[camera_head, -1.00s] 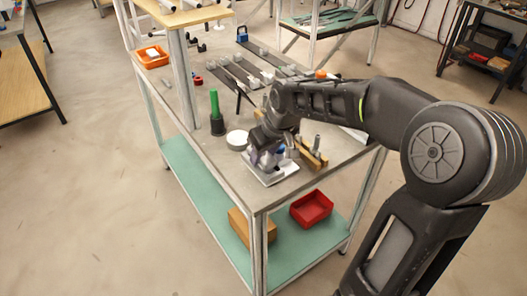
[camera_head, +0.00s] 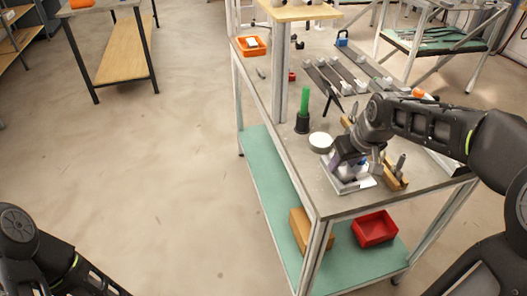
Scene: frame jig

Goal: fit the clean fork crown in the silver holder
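My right gripper (camera_head: 347,166) is at the front end of the bench, pointing down over a white square plate (camera_head: 346,187). The gripper's own body hides its fingertips, so I cannot tell whether it holds anything. A wooden block (camera_head: 395,182) with upright grey metal parts (camera_head: 399,164) stands just right of the gripper, partly behind the arm. Grey rails with pale fittings (camera_head: 340,78) lie farther back on the bench. I cannot tell which part is the clean fork crown or which is the silver holder. My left arm shows at the lower left; its gripper is outside the view.
A green-handled tool in a dark cup (camera_head: 304,118) and a round white dish (camera_head: 320,141) stand left of the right gripper. An orange tray (camera_head: 251,46) is at the back left. A red bin (camera_head: 375,228) and a cardboard box (camera_head: 303,231) are on the lower shelf.

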